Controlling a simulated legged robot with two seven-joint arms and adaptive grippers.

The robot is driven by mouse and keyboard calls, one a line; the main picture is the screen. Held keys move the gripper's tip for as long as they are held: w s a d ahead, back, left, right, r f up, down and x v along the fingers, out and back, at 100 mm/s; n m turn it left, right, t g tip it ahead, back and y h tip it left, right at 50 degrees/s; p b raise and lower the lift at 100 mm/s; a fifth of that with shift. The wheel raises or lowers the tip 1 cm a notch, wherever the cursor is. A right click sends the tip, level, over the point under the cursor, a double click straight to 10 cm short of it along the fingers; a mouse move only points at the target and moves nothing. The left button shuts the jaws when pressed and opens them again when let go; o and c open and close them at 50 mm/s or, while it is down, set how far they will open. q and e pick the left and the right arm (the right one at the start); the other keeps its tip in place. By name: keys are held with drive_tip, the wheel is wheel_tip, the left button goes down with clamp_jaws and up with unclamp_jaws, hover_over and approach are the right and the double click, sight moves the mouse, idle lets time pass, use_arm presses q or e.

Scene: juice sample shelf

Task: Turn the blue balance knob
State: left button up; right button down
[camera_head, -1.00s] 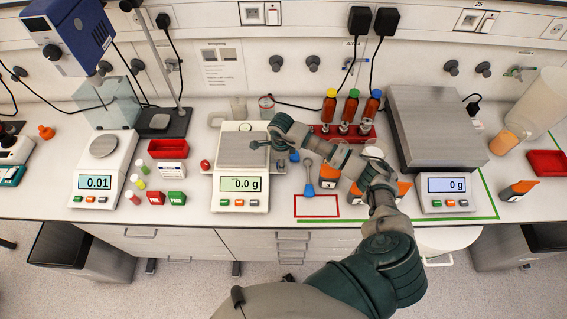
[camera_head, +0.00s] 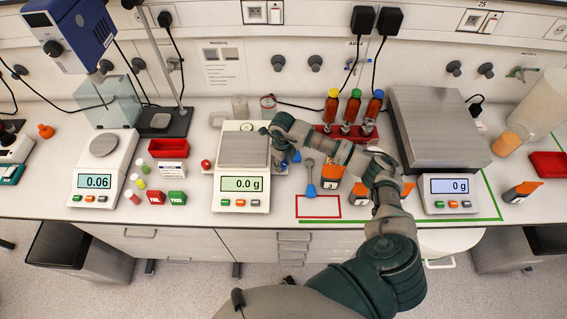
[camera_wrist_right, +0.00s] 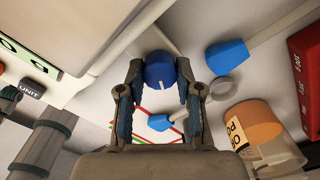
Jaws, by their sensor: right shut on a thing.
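The blue balance knob (camera_wrist_right: 161,72), round with a white pointer line, shows in the wrist view between my right fingertips. My right gripper (camera_head: 275,147) is at the right side of the middle balance (camera_head: 231,199) in the head view. It also shows in the wrist view (camera_wrist_right: 160,68), with its fingers shut on the knob's sides. In the head view the gripper largely hides the knob. The middle balance reads 0.0 g. My left gripper is not in view.
A blue-ended spoon (camera_head: 310,190) lies right of the balance. A red rack (camera_head: 346,131) with several capped bottles stands behind my right arm. A larger scale (camera_head: 450,196) is further right.

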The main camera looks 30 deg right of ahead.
drive_tip(key=shift+w+r, duration=0.25)
drive_tip(key=shift+r, duration=0.05)
drive_tip(key=c, duration=1.1)
unclamp_jaws()
drive_tip(key=o, duration=0.3)
drive_tip(key=shift+o, duration=0.2)
drive_tip(key=shift+f, duration=0.2)
drive_tip(key=shift+r, duration=0.15)
wheel_tip(320, 180, up, 12)
drive_tip(key=shift+f, duration=0.2)
